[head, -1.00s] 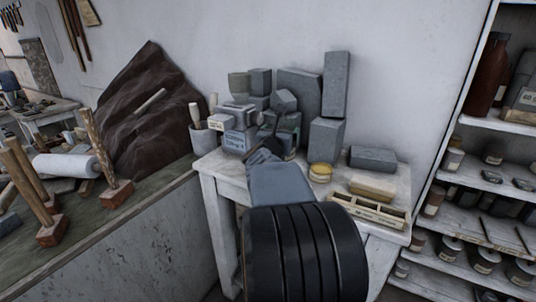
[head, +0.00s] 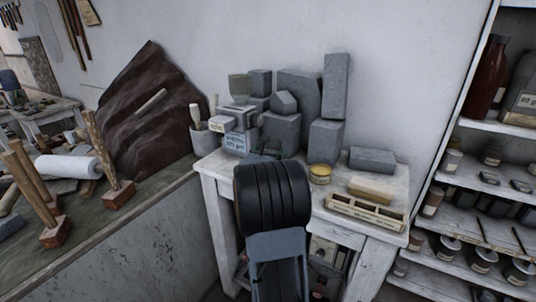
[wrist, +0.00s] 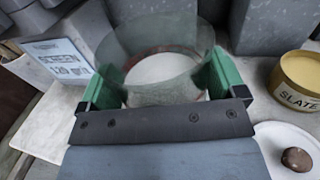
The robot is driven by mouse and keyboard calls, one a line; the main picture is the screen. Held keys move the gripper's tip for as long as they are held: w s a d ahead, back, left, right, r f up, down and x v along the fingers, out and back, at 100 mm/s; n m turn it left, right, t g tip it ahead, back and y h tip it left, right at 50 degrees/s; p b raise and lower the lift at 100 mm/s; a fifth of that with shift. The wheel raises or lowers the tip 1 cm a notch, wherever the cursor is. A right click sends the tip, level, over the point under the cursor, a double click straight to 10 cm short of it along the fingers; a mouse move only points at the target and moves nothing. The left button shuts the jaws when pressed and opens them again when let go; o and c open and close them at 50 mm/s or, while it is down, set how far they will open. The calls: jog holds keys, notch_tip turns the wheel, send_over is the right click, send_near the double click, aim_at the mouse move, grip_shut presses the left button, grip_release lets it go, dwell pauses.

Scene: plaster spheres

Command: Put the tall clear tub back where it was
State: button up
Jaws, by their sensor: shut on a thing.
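The clear tub (wrist: 160,45) shows in the wrist view as a see-through round wall with an open top. A pale round area and a reddish band show inside or through it. My gripper (wrist: 160,85) has green fingers, one on each side of the tub, and is shut on it. The tub looks upright, low over or on the white table; I cannot tell whether its base touches.
A machine with a "SCREEN" label (wrist: 65,62) stands close left of the tub; grey blocks (wrist: 265,25) stand behind. A yellow "SLATE" tin (wrist: 300,85) and a white plate (wrist: 280,140) with a brown lump are at right. A compartment tray (head: 366,212) lies at the table's front right.

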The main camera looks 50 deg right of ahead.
jog(key=shift+f+b, duration=0.25)
jog(key=shift+b, duration=0.2)
jog(key=o, duration=0.8)
